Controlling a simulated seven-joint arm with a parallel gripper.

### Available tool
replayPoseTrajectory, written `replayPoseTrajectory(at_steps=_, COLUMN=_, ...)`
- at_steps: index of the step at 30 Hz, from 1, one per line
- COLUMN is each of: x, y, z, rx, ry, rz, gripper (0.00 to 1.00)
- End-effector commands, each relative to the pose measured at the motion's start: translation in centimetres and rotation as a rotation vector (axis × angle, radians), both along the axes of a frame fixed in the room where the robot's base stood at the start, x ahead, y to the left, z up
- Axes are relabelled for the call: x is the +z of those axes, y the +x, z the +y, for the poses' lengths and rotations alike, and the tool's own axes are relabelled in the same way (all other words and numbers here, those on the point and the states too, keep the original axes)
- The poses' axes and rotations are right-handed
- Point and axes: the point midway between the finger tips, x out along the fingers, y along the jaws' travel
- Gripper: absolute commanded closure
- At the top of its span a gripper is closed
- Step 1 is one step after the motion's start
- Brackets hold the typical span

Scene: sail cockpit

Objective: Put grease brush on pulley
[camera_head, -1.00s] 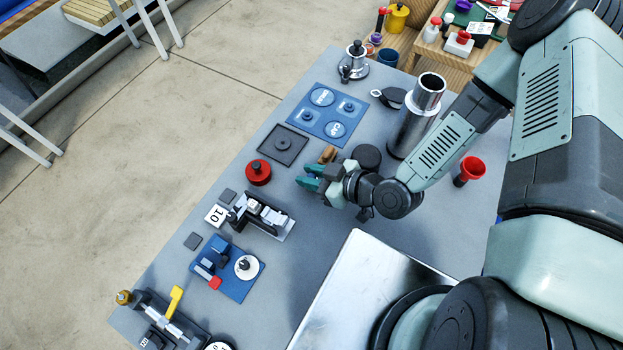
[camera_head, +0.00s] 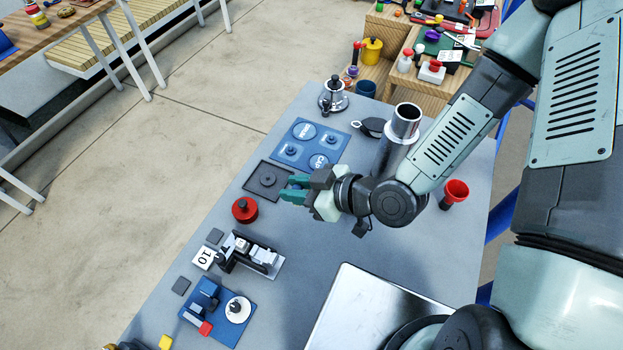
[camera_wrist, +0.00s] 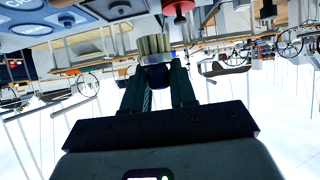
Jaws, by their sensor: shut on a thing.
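My gripper (camera_head: 290,188) is held level above the table, its teal fingers pointing left in the head view. In the wrist view my gripper (camera_wrist: 157,75) is shut on a dark-bodied piece with a pale, bristle-like block at its far end, which looks like the grease brush (camera_wrist: 155,44). In the head view the brush is largely hidden by the fingers. A white disc with a dark hub on a blue base (camera_head: 237,308) may be the pulley. It stands at the lower left, well apart from my gripper.
A black square tray (camera_head: 256,192) lies just left of the fingertips, and a red round pot (camera_head: 245,210) lies below it. A blue plate (camera_head: 325,157) and a tall metal cylinder (camera_head: 404,122) are behind. A dark clamp-like fixture (camera_head: 252,254) stands nearer. Bare table lies below my gripper.

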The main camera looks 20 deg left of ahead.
Motion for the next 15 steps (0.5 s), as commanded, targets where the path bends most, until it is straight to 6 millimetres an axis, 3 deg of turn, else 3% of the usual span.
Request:
replayPoseTrajectory(at_steps=4, x=0.7, y=0.6, z=0.3, rx=-0.006, ry=0.0, rz=-0.003, gripper=1.0)
replayPoseTrajectory(at_steps=7, x=1.2, y=2.5, z=1.5, rx=-0.026, ry=0.002, rz=-0.009, gripper=1.0)
replayPoseTrajectory(at_steps=15, x=5.9, y=11.7, z=6.9, rx=-0.103, ry=0.005, rz=-0.016, gripper=1.0)
